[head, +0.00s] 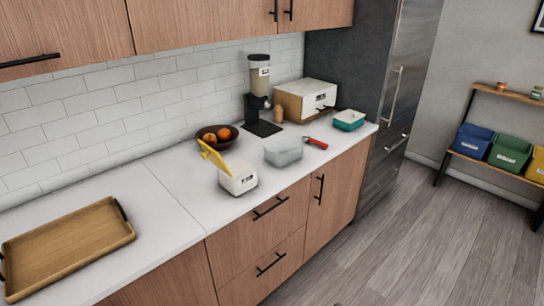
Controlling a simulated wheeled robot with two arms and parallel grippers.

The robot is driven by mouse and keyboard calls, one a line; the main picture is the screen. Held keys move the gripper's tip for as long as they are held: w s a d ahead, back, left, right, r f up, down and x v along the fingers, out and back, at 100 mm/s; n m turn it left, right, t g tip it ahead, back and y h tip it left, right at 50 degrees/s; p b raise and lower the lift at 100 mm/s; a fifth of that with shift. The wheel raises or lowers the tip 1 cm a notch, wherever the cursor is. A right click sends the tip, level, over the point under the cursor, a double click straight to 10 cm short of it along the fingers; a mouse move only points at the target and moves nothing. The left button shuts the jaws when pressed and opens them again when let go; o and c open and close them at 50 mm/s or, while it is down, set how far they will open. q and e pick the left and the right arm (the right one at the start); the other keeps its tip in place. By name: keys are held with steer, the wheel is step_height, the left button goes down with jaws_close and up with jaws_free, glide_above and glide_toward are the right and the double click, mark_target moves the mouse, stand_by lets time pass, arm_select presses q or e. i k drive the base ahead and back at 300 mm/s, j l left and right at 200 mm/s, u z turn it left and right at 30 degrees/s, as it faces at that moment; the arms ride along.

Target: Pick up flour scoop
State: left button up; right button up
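A yellow tool (213,156), which looks like a scoop, leans up and to the left out of a small white labelled container (238,181) on the white counter. Its lower end is hidden inside the container, and the label is too small to read. A red-handled tool (317,143) lies on the counter further right; its type is hard to tell. Neither of my grippers is in view.
A translucent box (283,152), fruit bowl (207,138), dispenser (260,95), bread-box-like box (304,100) and teal tub (348,121) stand around the container. A wooden tray (66,248) lies at left. The counter between is clear, as is the floor (420,240).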

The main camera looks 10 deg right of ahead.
mark_target(314, 142)
steer(key=i+l+u, duration=0.2)
steer(key=i+l, duration=0.75)
steer(key=l, duration=0.1)
